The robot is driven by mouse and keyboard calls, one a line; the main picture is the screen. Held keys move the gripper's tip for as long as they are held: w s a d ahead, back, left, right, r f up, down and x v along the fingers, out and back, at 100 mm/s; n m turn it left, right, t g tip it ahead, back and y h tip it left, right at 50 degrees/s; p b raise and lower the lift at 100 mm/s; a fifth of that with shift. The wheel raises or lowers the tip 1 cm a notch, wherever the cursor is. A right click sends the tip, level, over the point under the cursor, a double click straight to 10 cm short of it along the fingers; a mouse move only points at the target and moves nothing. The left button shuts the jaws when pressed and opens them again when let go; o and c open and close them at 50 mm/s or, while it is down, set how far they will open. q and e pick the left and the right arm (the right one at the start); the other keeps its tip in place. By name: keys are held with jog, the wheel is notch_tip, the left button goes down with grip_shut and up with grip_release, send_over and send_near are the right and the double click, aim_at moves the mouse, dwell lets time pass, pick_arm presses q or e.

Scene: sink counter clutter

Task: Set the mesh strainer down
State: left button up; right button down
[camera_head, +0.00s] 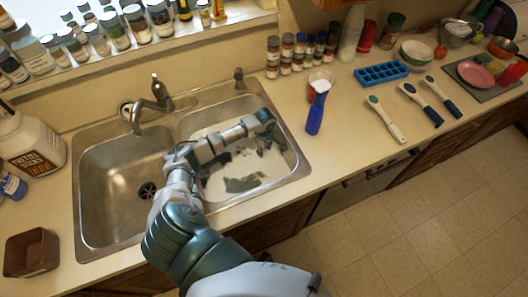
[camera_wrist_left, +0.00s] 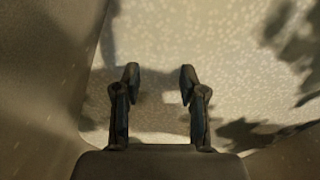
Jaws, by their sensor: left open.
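I cannot clearly make out a mesh strainer in either view. A grey metal bowl-like thing (camera_head: 458,30) stands at the far right of the counter; whether it is mesh is too small to tell. My left arm reaches over the right basin (camera_head: 290,165) of the steel sink. My left gripper (camera_head: 270,124) is at that basin's far right part. In the left wrist view the left gripper (camera_wrist_left: 159,80) has its two fingers apart with nothing between them. Beyond them is a pale speckled surface (camera_wrist_left: 160,50) with dark patches. My right gripper is not in view.
A faucet (camera_head: 152,108) stands behind the sink. A large jug (camera_head: 28,140) and brown box (camera_head: 31,252) are left.

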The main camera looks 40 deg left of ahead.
aim_at(265, 153)
pick_arm(q)
notch_tip(265, 153, up, 11)
jog(key=shift+d+f, duration=0.1)
jog(key=shift+f, duration=0.05)
dwell(0.5)
